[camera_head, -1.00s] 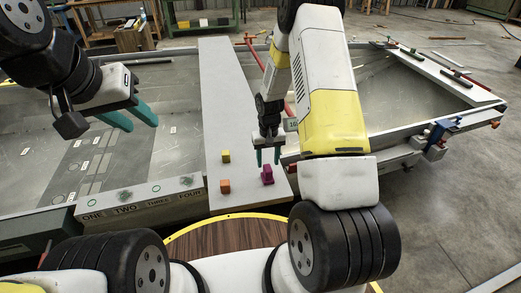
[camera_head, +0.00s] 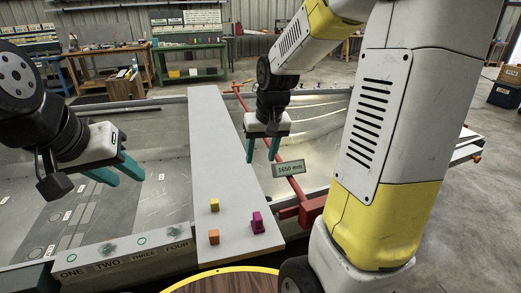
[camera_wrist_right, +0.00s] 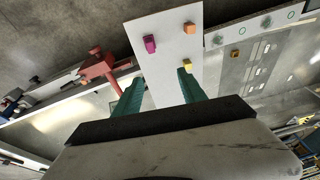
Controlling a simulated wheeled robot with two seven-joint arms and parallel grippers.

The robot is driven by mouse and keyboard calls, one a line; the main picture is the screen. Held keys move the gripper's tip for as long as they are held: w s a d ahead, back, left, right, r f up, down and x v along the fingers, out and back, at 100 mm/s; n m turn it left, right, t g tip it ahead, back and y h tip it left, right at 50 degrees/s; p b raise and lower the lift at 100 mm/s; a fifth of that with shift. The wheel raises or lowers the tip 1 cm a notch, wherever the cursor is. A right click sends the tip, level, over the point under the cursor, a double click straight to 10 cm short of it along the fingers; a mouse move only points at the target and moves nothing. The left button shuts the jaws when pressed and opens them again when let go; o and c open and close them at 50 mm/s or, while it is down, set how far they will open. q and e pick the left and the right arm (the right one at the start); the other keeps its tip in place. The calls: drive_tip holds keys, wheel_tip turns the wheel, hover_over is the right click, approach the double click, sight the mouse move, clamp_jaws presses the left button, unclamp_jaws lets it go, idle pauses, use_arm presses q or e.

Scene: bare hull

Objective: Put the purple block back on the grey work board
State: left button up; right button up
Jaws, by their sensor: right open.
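The purple block (camera_head: 257,222) stands on the near end of the long light grey board (camera_head: 217,140), close to its right edge. It also shows on the board in the right wrist view (camera_wrist_right: 149,43). My right gripper (camera_head: 262,156) is open and empty, clear of the purple block and farther back, by the board's right edge. In the right wrist view its two teal fingers (camera_wrist_right: 160,80) are apart with nothing held between them. My left gripper (camera_head: 125,177) is open and empty, left of the board over the hull.
A yellow block (camera_head: 214,204) and an orange block (camera_head: 213,237) stand on the board left of the purple one. A red bar (camera_head: 292,185) with a "1650 mm" tag (camera_head: 289,169) runs right of the board. The board's middle and far parts are bare.

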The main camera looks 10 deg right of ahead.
drive_tip(key=s+r+t, duration=0.1)
drive_tip(key=s+r, duration=0.4)
drive_tip(key=s, duration=0.3)
drive_tip(key=s+a+r+t+y, duration=0.1)
drive_tip(key=s+r+t, duration=0.1)
drive_tip(key=s+r, duration=0.3)
drive_tip(key=s, duration=0.3)
drive_tip(key=shift+s+a, duration=0.15)
drive_tip(key=shift+a, duration=0.1)
